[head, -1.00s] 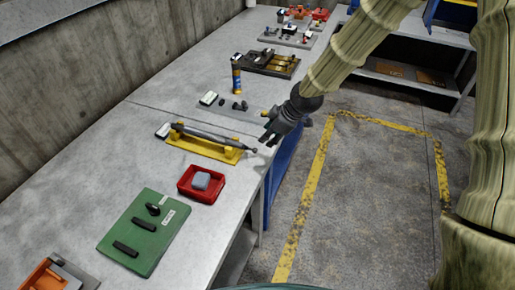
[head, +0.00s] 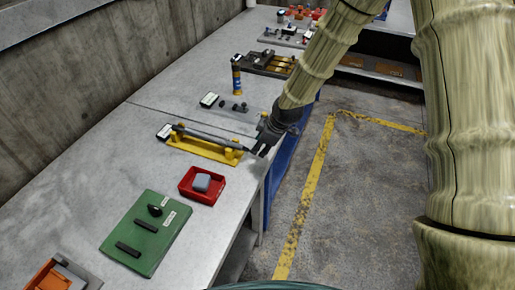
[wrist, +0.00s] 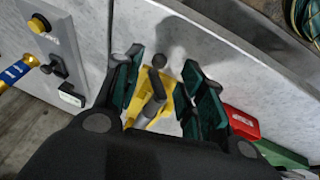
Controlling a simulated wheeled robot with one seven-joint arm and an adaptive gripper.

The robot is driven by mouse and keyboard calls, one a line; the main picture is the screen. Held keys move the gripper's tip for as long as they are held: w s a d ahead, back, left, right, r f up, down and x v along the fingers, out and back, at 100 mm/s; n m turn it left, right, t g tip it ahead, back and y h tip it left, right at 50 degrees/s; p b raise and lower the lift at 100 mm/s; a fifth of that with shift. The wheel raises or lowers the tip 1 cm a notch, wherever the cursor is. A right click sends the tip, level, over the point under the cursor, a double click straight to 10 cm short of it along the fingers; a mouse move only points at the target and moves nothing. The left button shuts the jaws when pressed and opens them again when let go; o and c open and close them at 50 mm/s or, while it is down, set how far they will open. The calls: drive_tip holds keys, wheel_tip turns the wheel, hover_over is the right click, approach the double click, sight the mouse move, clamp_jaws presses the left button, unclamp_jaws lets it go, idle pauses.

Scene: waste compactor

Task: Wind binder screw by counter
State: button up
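The binder screw is a long grey rod (head: 205,136) lying on a yellow base (head: 200,150) near the bench's front edge. A small box with a white face (head: 164,132), possibly the counter, stands at its far left end; no reading is legible. My gripper (head: 260,152) is at the screw's right end. In the wrist view my gripper (wrist: 163,82) is open, with its dark green finger pads on either side of a dark crank handle (wrist: 156,84) ending in a round knob. The yellow base (wrist: 164,108) shows behind the handle. I cannot tell whether the pads touch it.
A red tray (head: 187,195) holding a grey block sits nearer on the bench, beside a green board (head: 160,245) with black parts. Behind the screw are a grey plate (head: 225,115) and a blue-and-yellow cylinder (head: 236,80). Open floor lies right of the bench.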

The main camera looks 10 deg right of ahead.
drive_tip(key=shift+p+x, duration=0.6)
drive_tip(key=shift+x, duration=1.7)
drive_tip(key=shift+c, duration=0.5)
clamp_jaws()
